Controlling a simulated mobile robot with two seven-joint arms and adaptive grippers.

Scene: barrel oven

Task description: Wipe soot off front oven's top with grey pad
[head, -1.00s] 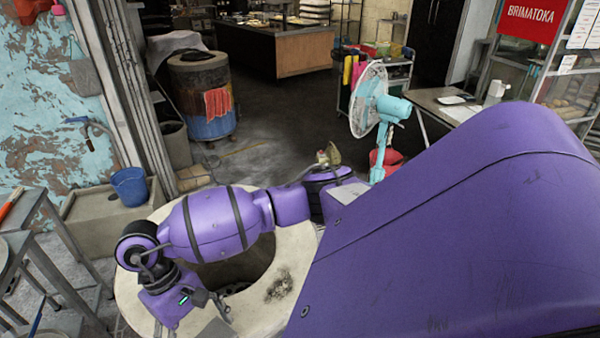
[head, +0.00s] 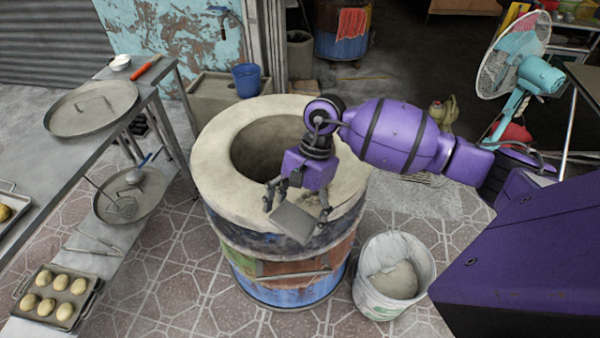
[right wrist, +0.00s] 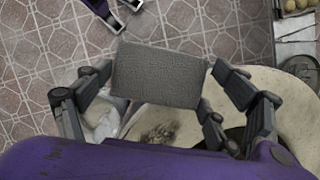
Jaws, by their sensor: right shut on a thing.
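The front oven is a round barrel with a pale, ring-shaped top (head: 215,155) around a dark opening. My right gripper (head: 297,205) is shut on the grey pad (head: 293,223), a flat rectangle. It holds the pad tilted at the near edge of the top; I cannot tell whether the pad touches it. In the right wrist view the pad (right wrist: 158,76) sits between the fingers, with the dark soot patch (right wrist: 160,133) on the oven top (right wrist: 215,98) just below it in the picture. In the head view my arm and gripper hide most of that spot.
A white bucket (head: 408,246) stands at the oven's right. A metal table (head: 68,175) with trays stands left, with a tray of buns (head: 58,298) on a lower shelf. A blue bucket (head: 246,80) sits behind the oven, and a turquoise fan (head: 540,75) stands far right.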

